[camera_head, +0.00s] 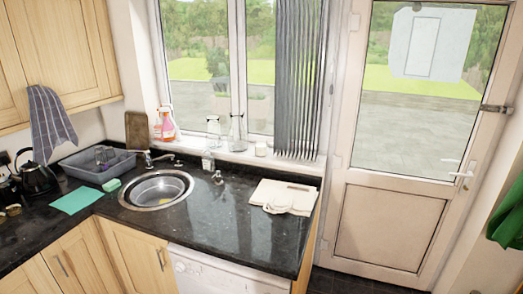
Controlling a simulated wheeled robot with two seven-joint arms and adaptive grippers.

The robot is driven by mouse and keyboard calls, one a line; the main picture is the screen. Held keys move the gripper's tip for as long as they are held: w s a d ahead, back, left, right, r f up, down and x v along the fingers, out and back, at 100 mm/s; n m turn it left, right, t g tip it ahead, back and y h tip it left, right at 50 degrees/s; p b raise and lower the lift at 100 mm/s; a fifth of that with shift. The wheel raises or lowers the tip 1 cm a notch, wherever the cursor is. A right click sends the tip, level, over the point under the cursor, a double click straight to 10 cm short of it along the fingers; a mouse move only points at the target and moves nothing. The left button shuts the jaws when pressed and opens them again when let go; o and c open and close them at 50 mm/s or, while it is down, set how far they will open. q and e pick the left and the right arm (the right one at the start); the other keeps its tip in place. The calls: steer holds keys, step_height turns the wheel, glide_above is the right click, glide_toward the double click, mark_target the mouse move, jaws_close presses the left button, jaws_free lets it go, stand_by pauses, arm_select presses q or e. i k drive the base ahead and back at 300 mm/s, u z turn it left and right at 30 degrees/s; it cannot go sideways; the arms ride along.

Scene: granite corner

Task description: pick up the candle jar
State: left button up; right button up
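A small whitish jar (260,149), which looks like the candle jar, stands upright on the windowsill, right of the clear glass bottles and left of the grey curtain's lower end. It is too small in the view to make out a label, wick or lid. Nothing is seen touching it. Neither of my grippers shows in the head view.
Clear bottles (237,131) and spray bottles (168,125) stand on the sill. The dark counter (222,232) holds a round sink (157,188), a grey dish rack (85,166) and a cream board with a cloth (285,195). The middle counter is clear.

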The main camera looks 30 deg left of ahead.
mark_target(260, 145)
steer(key=z, duration=0.6)
steer(key=i, duration=3.85)
steer(key=u, duration=2.1)
